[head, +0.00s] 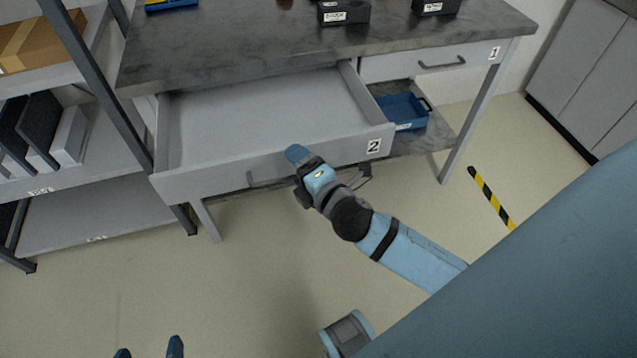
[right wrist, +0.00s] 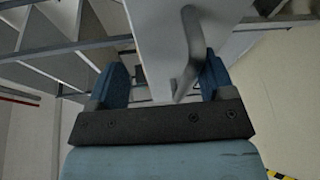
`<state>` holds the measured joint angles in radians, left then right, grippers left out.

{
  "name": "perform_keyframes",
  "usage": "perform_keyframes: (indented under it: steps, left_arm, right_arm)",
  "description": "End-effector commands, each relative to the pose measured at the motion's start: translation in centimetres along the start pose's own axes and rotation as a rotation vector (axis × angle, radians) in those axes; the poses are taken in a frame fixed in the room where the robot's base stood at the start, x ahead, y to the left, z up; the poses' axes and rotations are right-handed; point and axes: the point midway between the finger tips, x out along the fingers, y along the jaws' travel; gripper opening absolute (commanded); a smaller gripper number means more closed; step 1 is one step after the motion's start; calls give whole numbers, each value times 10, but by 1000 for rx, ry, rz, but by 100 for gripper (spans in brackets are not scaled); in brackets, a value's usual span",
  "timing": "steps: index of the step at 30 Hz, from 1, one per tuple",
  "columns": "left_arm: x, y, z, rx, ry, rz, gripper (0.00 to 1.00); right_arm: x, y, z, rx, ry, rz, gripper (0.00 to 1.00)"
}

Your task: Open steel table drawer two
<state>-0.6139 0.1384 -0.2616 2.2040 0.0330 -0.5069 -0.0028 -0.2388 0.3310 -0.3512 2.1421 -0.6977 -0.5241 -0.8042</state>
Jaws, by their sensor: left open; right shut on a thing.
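Steel table drawer two (head: 260,105), marked with a "2" label, is pulled far out from under the dark tabletop, and its inside is empty. Its grey bar handle (head: 250,181) is on the front panel, partly hidden by my right gripper (head: 299,163). My right gripper is closed on the handle; in the right wrist view the handle (right wrist: 190,50) and the panel edge show between the blue fingers (right wrist: 165,80). My left gripper (head: 149,349) is open and empty at the bottom edge of the head view, over the floor, far from the drawer.
Drawer one (head: 430,63) beside it is closed. A blue bin (head: 402,110) stands on the table's lower shelf. Dark boxes (head: 343,12) sit on the tabletop (head: 230,50). A shelf rack (head: 90,200) stands close at the left. The floor in front is clear.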

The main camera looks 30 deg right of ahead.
Motion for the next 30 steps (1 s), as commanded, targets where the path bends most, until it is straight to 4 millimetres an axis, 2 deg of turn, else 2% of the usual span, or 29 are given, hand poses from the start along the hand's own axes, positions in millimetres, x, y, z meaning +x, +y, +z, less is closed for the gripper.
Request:
perform_keyframes:
  steps: [1, 17, 24, 30]
  left_arm:
    - [0, 0, -1, 0, 0, 0, 93]
    - [3, -1, 6, 0, -1, 0, 93]
    - [4, -1, 9, 0, -1, 0, 93]
    - [4, -1, 9, 0, -1, 0, 93]
  right_arm:
    - [-3, 8, 4, -7, -7, 17, 55]
    - [-39, -4, 3, -4, -5, 16, 37]
    - [-53, -9, 2, -1, -1, 13, 37]
    - [-55, -10, 2, 0, -1, 12, 37]
